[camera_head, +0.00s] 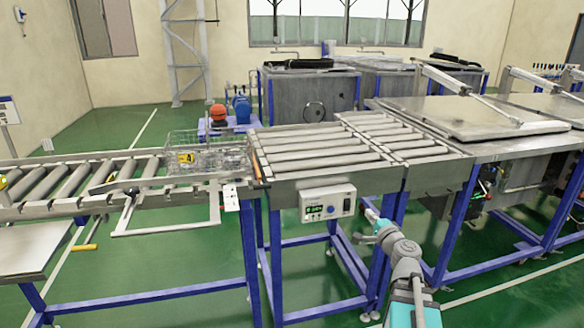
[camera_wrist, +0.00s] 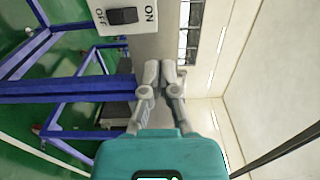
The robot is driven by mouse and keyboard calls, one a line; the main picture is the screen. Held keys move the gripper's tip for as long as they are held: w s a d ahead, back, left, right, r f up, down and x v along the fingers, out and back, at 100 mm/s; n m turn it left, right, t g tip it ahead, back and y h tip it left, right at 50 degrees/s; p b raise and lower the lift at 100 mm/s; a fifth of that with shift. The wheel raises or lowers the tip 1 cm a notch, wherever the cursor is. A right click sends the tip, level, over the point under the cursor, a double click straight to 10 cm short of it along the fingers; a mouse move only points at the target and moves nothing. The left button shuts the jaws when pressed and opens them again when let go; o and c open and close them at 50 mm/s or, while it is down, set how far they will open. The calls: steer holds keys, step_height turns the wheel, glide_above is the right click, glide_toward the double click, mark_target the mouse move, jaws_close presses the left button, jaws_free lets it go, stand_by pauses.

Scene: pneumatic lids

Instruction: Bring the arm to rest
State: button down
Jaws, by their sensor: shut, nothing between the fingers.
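My gripper (camera_head: 372,217) shows at the lower middle of the head view, just right of the control box (camera_head: 327,204) on the front of the roller conveyor. In the wrist view my gripper (camera_wrist: 160,68) has its two grey fingers together with nothing between them. The control box also shows at the top of the wrist view (camera_wrist: 124,24), with a black ON/OFF switch (camera_wrist: 122,16) ahead and left of the fingertips. The fingers appear apart from the box.
The roller conveyor (camera_head: 320,158) stands on blue legs behind my gripper. A metal tank with a closed lid (camera_head: 477,117) stands at right, more tanks (camera_head: 312,95) behind.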

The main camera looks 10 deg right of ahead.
steer(key=s+a+f+n+g+y, duration=0.1)
steer(key=a+f+n+g+y, duration=0.3)
steer(key=a, duration=0.5)
steer(key=s+a+f+n+g+y, duration=0.1)
steer(key=a+f+n+g+y, duration=0.1)
steer(key=a+f+n+g, duration=0.4)
steer(key=s+a+f+n+g+h, duration=0.5)
steer(key=s+a+f+n+g, duration=0.25)
steer(key=s, duration=0.35)
step_height(320, 180, up, 17)
steer(key=s+h+p, duration=0.1)
steer(key=p, duration=1.7)
steer(key=shift+s+h, duration=0.25)
steer(key=shift+h, duration=0.05)
steer(key=c, duration=1.3)
jaws_free()
steer(key=shift+f+g, duration=0.1)
steer(key=shift+g, duration=0.15)
steer(key=shift+c, duration=0.2)
